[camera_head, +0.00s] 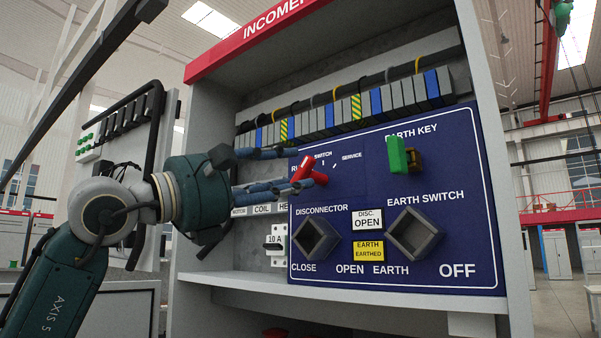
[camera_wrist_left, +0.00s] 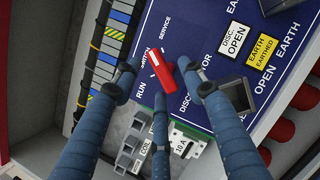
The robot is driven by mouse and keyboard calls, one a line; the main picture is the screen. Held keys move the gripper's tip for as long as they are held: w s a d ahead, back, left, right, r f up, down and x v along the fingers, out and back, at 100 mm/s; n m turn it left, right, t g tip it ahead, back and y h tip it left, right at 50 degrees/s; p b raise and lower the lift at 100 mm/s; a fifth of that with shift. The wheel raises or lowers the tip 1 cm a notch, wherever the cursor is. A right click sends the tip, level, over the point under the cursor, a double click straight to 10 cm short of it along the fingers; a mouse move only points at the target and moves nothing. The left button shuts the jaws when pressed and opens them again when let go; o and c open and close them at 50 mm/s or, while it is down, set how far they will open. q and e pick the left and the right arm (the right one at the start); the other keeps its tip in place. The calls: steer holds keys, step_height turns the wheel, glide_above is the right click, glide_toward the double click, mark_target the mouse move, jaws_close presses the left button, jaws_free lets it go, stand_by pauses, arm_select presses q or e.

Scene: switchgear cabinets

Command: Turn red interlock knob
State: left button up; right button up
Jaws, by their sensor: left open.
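The red interlock knob (camera_head: 304,173) sits at the upper left of the blue panel (camera_head: 465,200), under the partly covered "SWITCH" and "SERVICE" lettering. My left gripper (camera_head: 308,168) reaches in from the left with its blue fingers at the knob. In the left wrist view the red knob (camera_wrist_left: 161,70) lies between the fingertips of my left gripper (camera_wrist_left: 163,82), which are spread around it. I cannot tell whether any fingertip touches it. The fingers hide part of the knob and its lettering. My right gripper is not in view.
A green key (camera_head: 398,155) sits at the panel's upper right. Two square sockets, the disconnector (camera_head: 315,239) and the earth switch (camera_head: 414,233), stick out below. A terminal row (camera_head: 350,107) runs above the panel. The cabinet's side wall (camera_head: 500,170) stands to the right.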

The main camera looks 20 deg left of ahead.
arm_select(q)
steer(key=v, duration=0.8)
steer(key=shift+s+a, duration=0.2)
stand_by(0.4)
